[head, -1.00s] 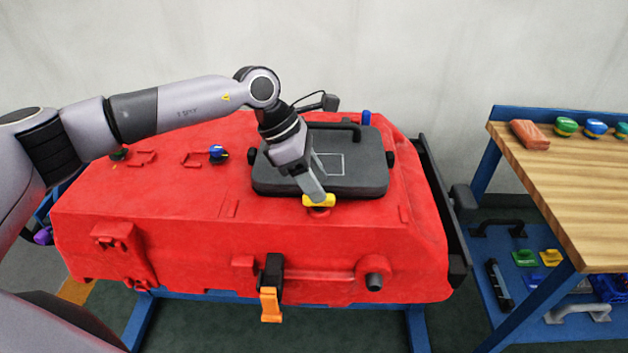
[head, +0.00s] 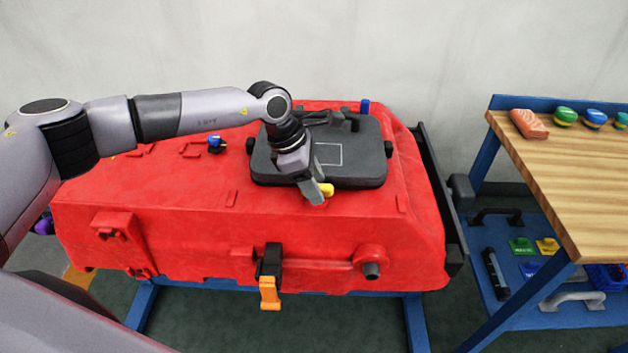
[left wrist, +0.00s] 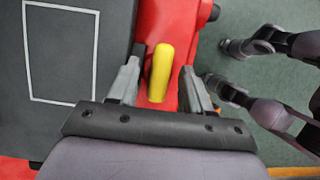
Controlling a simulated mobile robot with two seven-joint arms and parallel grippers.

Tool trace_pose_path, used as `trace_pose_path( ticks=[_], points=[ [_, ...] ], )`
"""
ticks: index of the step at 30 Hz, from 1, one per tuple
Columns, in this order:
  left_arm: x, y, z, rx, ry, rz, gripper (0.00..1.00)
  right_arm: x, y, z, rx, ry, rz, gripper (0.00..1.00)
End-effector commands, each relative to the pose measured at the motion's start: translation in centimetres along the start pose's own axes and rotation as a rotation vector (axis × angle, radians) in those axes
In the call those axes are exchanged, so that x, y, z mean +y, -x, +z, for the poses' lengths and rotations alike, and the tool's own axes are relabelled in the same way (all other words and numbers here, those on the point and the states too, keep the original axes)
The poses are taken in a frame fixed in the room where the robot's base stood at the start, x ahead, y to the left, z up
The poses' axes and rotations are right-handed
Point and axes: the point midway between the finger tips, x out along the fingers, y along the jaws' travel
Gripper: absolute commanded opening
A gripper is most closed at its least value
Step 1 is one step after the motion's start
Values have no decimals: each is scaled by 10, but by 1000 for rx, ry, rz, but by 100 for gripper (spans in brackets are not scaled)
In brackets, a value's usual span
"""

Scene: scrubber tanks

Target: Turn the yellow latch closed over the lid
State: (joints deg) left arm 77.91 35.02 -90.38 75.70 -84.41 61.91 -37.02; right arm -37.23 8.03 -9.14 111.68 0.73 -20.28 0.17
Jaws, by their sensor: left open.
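The yellow latch (head: 326,189) sits at the front edge of the dark grey lid (head: 362,165) on the red tank (head: 190,215). My left gripper (head: 315,192) is right at the latch and hides part of it in the head view. In the left wrist view the gripper (left wrist: 160,86) is open, with one finger on each side of the latch (left wrist: 160,72). The latch appears apart from both fingers. Its long side runs roughly along the lid edge, over red surface beside the lid (left wrist: 62,75). My right gripper is not seen in the head view.
A blue knob (head: 216,143) stands left of the lid. An orange-handled clasp (head: 269,290) hangs on the tank's front. A wooden-topped bench (head: 560,180) with coloured parts stands to the right. Grey jointed links (left wrist: 275,45) show at the right of the left wrist view.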

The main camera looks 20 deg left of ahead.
Motion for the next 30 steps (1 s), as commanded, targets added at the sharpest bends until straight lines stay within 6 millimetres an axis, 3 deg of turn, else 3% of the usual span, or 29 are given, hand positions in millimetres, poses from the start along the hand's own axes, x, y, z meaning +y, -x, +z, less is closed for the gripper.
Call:
trace_pose_path(
  ticks=[1,3,6,19,30],
  points=[
    [0,0,0,0,0,0,49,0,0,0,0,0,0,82],
    [0,0,0,0,0,0,26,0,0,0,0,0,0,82],
    [0,0,0,0,0,0,0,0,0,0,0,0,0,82],
    [-1,0,0,0,53,21,0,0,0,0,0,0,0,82],
    [-3,-2,-1,2,308,126,0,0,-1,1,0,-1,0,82]
  ],
)
